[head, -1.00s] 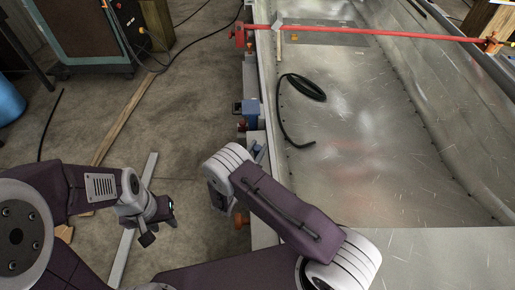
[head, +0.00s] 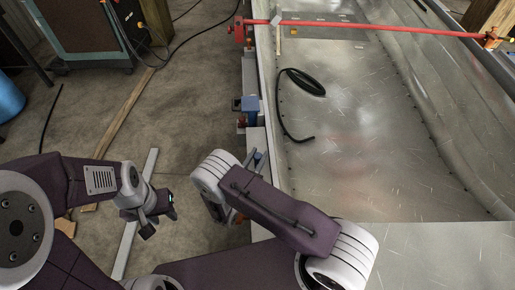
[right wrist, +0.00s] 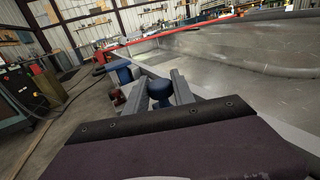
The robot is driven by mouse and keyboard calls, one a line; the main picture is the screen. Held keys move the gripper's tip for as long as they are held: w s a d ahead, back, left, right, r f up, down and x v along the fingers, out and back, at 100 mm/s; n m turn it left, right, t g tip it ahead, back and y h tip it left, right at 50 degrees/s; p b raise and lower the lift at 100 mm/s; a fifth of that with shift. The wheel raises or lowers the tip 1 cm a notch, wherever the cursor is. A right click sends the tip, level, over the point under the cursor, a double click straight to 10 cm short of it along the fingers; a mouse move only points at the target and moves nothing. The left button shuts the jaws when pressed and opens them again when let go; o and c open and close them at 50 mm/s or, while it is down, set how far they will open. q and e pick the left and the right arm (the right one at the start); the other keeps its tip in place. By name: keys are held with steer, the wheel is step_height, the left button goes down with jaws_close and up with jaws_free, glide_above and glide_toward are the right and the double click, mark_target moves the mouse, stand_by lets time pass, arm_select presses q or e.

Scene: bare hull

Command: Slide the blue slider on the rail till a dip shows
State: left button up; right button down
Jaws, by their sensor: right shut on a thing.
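In the head view my right gripper (head: 258,160) is at the hull's left edge, mostly hidden by my own wrist. The rail runs along that edge; its part under the gripper is hidden, and I cannot make out a dip. My left gripper (head: 158,215) hangs over the floor, away from the hull, and I see nothing in it; its finger gap is unclear.
Another blue part (head: 251,105) sits on the hull edge beyond my right gripper. A red bar (head: 370,30) crosses the hull at the far end. A dark hose (head: 301,82) lies on the bare metal. Planks lie on the floor at left.

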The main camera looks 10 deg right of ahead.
steer(key=c, duration=1.1)
jaws_free()
steer(key=v, duration=0.9)
steer(key=shift+p, duration=0.35)
